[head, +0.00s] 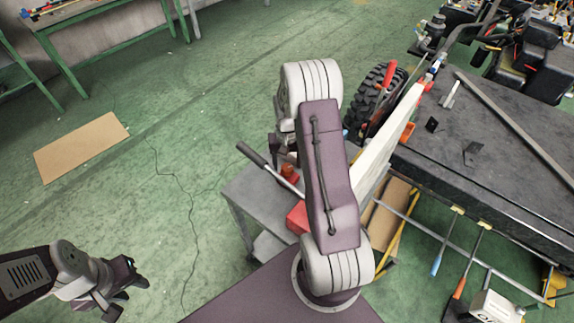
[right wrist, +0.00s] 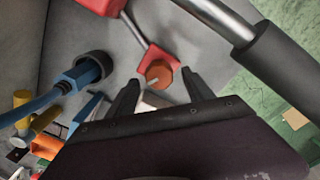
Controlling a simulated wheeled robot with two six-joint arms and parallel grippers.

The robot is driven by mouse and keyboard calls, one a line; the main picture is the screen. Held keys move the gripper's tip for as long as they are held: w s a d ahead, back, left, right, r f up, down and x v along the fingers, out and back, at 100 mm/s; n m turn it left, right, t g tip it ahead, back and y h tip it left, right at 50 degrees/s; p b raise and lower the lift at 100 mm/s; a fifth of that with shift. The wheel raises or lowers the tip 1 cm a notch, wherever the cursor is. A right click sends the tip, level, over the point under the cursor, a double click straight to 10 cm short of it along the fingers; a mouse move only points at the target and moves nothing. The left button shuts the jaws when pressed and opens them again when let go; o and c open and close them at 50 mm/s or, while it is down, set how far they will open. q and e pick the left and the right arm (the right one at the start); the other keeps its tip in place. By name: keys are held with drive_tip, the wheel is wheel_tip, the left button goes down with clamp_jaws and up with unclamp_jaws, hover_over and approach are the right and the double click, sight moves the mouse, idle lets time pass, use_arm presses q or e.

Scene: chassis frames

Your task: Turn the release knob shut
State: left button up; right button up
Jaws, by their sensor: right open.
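The release knob (right wrist: 158,74) is a small orange-brown round piece with a pale pin, set in a red bracket. In the right wrist view it lies between and just beyond the fingertips of my right gripper (right wrist: 161,84), with no contact visible. It also shows in the head view as an orange-red piece (head: 289,171) on the grey cart. My right gripper (head: 284,150) is open above it, partly hidden by my arm. A jack handle with a black grip (head: 252,154) rises beside the knob. My left gripper (head: 135,275) hangs away at the lower left, its jaws unclear.
The handle's thick black grip (right wrist: 292,68) is close on the right in the wrist view. Red jack parts (head: 297,217) sit on the grey cart (head: 240,195). A blue-handled tool (right wrist: 75,80) and other tools lie left. A dark workbench (head: 470,160) stands right; the floor left is mostly clear.

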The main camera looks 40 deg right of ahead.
drive_tip(key=shift+f, duration=0.8)
drive_tip(key=shift+s+a, duration=0.1)
drive_tip(key=shift+s, duration=0.1)
drive_tip(key=shift+w, duration=0.1)
clamp_jaws()
